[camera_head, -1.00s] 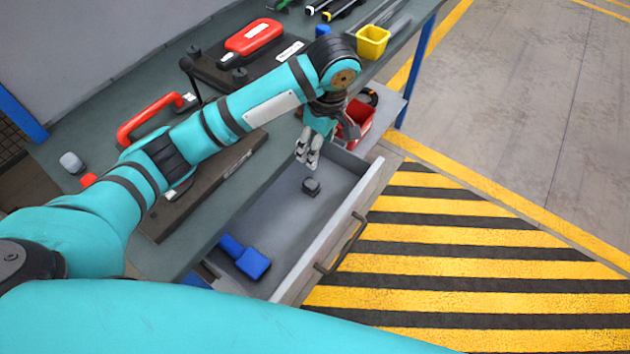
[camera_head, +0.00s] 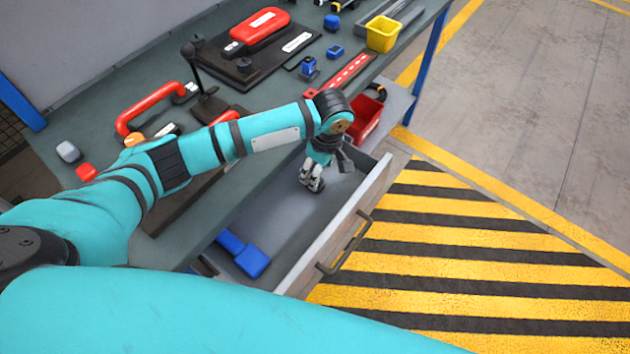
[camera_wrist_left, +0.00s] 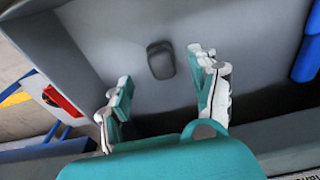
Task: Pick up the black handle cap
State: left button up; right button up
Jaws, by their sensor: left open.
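The black handle cap (camera_wrist_left: 160,60) lies on the grey floor of the open drawer (camera_head: 285,212). In the wrist view it sits beyond and between the two fingers of my left gripper (camera_wrist_left: 163,95), apart from both. My left gripper (camera_head: 313,183) is open and empty, reaching down into the drawer. In the head view the fingers cover most of the cap, and only a dark bit (camera_head: 320,187) shows beside them. My right gripper is not in view.
The workbench (camera_head: 75,120) above holds red handles and a yellow cup (camera_head: 382,34).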

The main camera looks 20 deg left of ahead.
pick_arm(q)
jog(key=f, duration=0.2)
jog(key=a+f, duration=0.1)
jog(key=f, duration=0.2)
jog(key=shift+w+a+f, duration=0.1)
jog(key=shift+w, duration=0.05)
jog(key=c, duration=1.1)
